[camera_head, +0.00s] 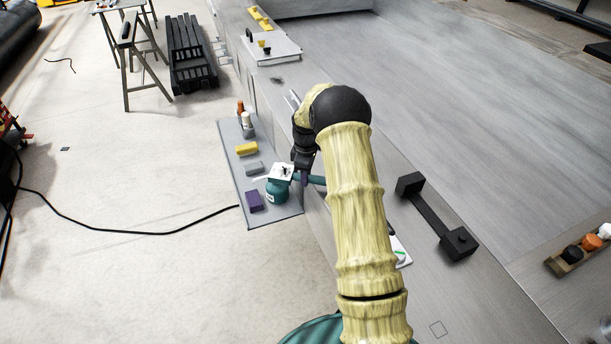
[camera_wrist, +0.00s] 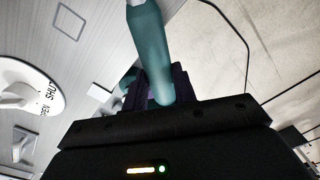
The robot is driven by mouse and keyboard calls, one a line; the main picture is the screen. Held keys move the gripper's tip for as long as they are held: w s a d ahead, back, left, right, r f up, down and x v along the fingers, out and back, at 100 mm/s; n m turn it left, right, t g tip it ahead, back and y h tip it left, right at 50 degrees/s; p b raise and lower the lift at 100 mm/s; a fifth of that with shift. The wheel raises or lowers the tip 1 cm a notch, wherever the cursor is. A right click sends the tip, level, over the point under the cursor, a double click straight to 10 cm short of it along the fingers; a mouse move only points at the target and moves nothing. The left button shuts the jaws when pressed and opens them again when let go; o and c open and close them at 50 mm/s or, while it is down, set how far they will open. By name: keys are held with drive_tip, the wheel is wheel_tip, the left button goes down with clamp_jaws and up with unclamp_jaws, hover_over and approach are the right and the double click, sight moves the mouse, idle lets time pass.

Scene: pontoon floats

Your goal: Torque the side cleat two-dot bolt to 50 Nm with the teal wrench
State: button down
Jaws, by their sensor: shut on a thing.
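My gripper (camera_head: 303,172) is shut on the handle of the teal wrench (camera_head: 318,180), above the grey side shelf. In the wrist view the teal wrench (camera_wrist: 150,45) runs up from between my dark purple fingers (camera_wrist: 155,88) and leaves the top edge. Its working end is out of the wrist view and hard to make out in the head view. A black bar with two square end blocks (camera_head: 431,216), possibly a cleat, lies on the deck to the right. I cannot make out the two-dot bolt in either view.
The grey shelf (camera_head: 262,222) carries a teal canister (camera_head: 277,191), a purple block (camera_head: 254,201), a grey block (camera_head: 254,168), a yellow block (camera_head: 246,149) and small bottles (camera_head: 247,125). A white OPEN/SHUT dial (camera_wrist: 40,75) shows left in the wrist view. A black cable (camera_head: 130,229) crosses the floor.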

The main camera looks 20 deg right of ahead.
drive_tip(key=shift+w+d+m, duration=0.5)
drive_tip(key=shift+w+m, duration=0.05)
drive_tip(key=shift+w, duration=0.1)
drive_tip(key=shift+w+d+m, duration=0.45)
drive_tip(key=shift+w+m, duration=0.1)
drive_tip(key=shift+w, duration=0.1)
idle(1.4)
drive_tip(key=shift+s+a, duration=0.15)
drive_tip(key=shift+s+a+n, duration=0.35)
drive_tip(key=shift+s+n, duration=0.1)
drive_tip(key=shift+n, duration=0.05)
drive_tip(key=shift+r, duration=0.15)
idle(0.4)
wheel_tip(320, 180, up, 5)
drive_tip(key=p, duration=0.3)
idle(0.8)
idle(0.4)
